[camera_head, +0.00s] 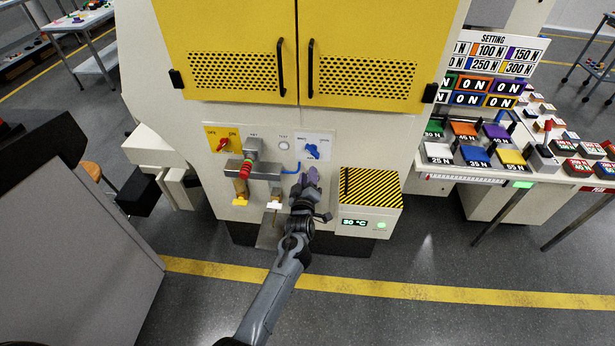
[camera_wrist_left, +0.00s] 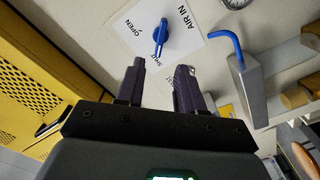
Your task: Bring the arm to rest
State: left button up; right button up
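My left arm reaches up from the bottom of the head view to the front of the yellow and off-white machine. My left gripper (camera_head: 308,178) is just below a blue knob (camera_head: 312,151) on a white plate. In the left wrist view, the two dark fingers of the gripper (camera_wrist_left: 160,77) are apart with nothing between them. The blue knob (camera_wrist_left: 161,36) stands beyond the fingertips, clear of them. Its plate (camera_wrist_left: 185,36) reads AIR IN, OPEN and SHUT. My right gripper is in neither view.
A blue lever (camera_head: 291,169) is left of the gripper, beside metal pipework (camera_head: 252,166) with a red part. A striped box (camera_head: 370,187) with a 30 °C display is to the right. A red knob (camera_head: 222,144) sits on a yellow plate. The floor in front is open.

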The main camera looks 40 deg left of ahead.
pick_arm(q)
jog(key=s+f+m+h, duration=0.2)
jog(key=s+f+m, duration=0.3)
jog(key=s+f, duration=0.85)
jog(key=s+d+r+m+g+h, duration=0.2)
jog(key=s+d+r+m+g, duration=0.15)
jog(key=s+d, duration=0.4)
jog(key=s+d+r+m+g+h+p, duration=0.1)
jog(key=s+d+r+m+g+h, duration=0.3)
jog(key=s, duration=0.6)
jog(key=s+d+r+m+g+h, duration=0.1)
jog(key=s+d+r+m+g, duration=0.2)
jog(key=s+d+m+g, duration=0.35)
notch_tip(320, 180, up, 35)
jog(key=s+n+t+p, duration=0.1)
jog(key=s+t+p, duration=0.1)
jog(key=p, duration=3.3)
jog(key=shift+s+d+n, duration=0.15)
jog(key=shift+s+n, duration=0.15)
jog(key=shift+s, duration=0.05)
jog(key=shift+o, duration=0.2)
